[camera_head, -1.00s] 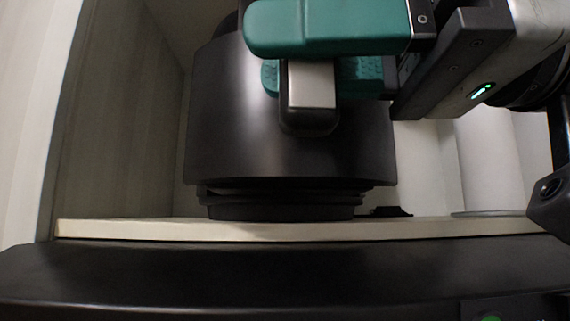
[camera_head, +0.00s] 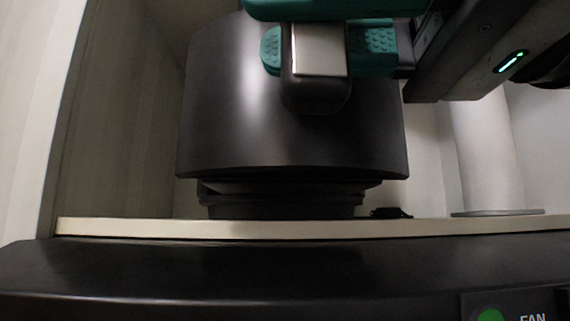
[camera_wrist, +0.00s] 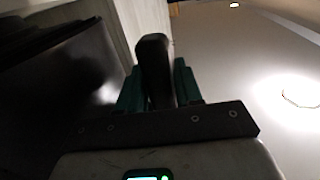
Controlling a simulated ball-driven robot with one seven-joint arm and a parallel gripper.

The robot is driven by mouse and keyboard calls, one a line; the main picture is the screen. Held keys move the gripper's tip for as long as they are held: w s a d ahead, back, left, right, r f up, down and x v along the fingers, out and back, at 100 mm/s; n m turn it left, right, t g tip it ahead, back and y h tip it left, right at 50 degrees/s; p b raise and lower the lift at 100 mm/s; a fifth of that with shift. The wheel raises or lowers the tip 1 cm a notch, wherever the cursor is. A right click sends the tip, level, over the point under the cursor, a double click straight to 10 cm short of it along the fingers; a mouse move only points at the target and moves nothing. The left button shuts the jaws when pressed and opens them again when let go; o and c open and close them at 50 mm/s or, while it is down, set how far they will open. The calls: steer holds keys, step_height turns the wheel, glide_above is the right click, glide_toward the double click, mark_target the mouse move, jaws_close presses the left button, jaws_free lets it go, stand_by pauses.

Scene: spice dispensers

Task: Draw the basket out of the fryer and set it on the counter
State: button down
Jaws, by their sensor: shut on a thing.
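The black fryer basket (camera_head: 290,130) has a broad curved front and sits in the fryer (camera_head: 285,207), whose dark base rests on a pale counter shelf. The basket's front sticks out over the base; how far the rest is inside is hidden. Its handle (camera_head: 319,55), black with a silver face, points towards me. My gripper (camera_head: 318,28), with teal fingers, is shut on this handle, one finger on each side. In the wrist view the dark handle (camera_wrist: 155,68) stands between the fingers of my gripper (camera_wrist: 158,85).
The pale shelf edge (camera_head: 190,228) runs across below the fryer, above a black front panel (camera_head: 220,270) with a green FAN button. A pale wall (camera_head: 110,130) closes the left side. A white cylinder (camera_head: 485,150) stands to the right, with a small dark object (camera_head: 390,212) between.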

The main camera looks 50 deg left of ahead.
steer(key=shift+s+d+b, duration=0.4)
steer(key=shift+s+d, duration=0.4)
steer(key=shift+d, duration=0.2)
steer(key=shift+s+d+b, duration=0.4)
steer(key=shift+s+d, duration=0.4)
steer(key=shift+d, duration=0.15)
stand_by(0.7)
steer(key=shift+s+d+b, duration=0.5)
steer(key=shift+s+d, duration=0.8)
steer(key=shift+d, duration=0.15)
